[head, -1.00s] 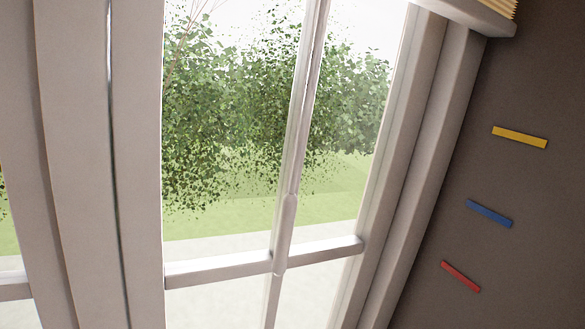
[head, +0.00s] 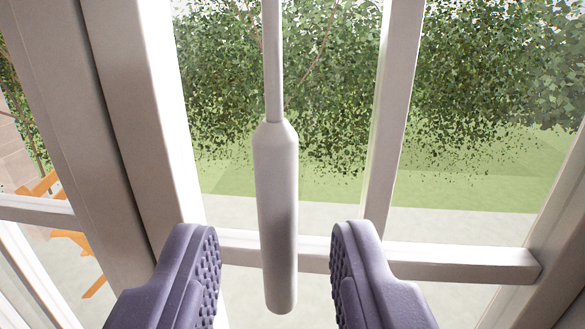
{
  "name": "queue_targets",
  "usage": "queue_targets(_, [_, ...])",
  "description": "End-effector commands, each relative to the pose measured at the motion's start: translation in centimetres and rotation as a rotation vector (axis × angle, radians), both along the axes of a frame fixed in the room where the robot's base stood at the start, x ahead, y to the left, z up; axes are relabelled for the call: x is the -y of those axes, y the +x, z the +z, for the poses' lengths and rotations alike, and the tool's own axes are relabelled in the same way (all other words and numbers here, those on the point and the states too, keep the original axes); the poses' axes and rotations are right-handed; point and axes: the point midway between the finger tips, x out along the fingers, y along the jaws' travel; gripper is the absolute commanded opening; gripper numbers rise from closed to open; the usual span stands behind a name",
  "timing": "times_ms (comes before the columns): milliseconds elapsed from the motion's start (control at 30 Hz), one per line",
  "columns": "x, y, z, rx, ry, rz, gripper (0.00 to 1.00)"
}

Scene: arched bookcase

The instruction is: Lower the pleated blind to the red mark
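A white pull handle (head: 276,215) hangs upright on a thin rod (head: 273,60) in the middle of the head view, in front of the window. My gripper (head: 275,265) is open, with one purple padded finger on each side of the handle's lower part. Gaps show between the handle and both fingers, so neither finger appears to touch it. The pleated blind and the red mark are out of view now.
The white window frame (head: 140,120) stands on the left, with an upright bar (head: 393,110) and a crossbar (head: 460,262) behind the handle. Bushes and grass show through the glass. Orange slats show outside at the lower left.

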Motion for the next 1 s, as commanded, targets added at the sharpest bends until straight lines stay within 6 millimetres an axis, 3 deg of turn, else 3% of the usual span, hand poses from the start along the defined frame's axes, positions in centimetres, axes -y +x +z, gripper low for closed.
queue_targets(100, [0.0,2.2,0.0,0.0,0.002,0.002,0.38])
queue_targets(300, [0.2,4.5,0.1,0.0,0.0,0.0,0.38])
queue_targets(600, [0.2,4.9,0.1,0.0,-0.002,-0.002,0.38])
queue_targets(767, [0.2,4.8,0.1,-0.001,-0.002,-0.002,0.01])
queue_targets(1000, [0.2,4.8,0.0,-0.001,-0.002,-0.002,0.0])
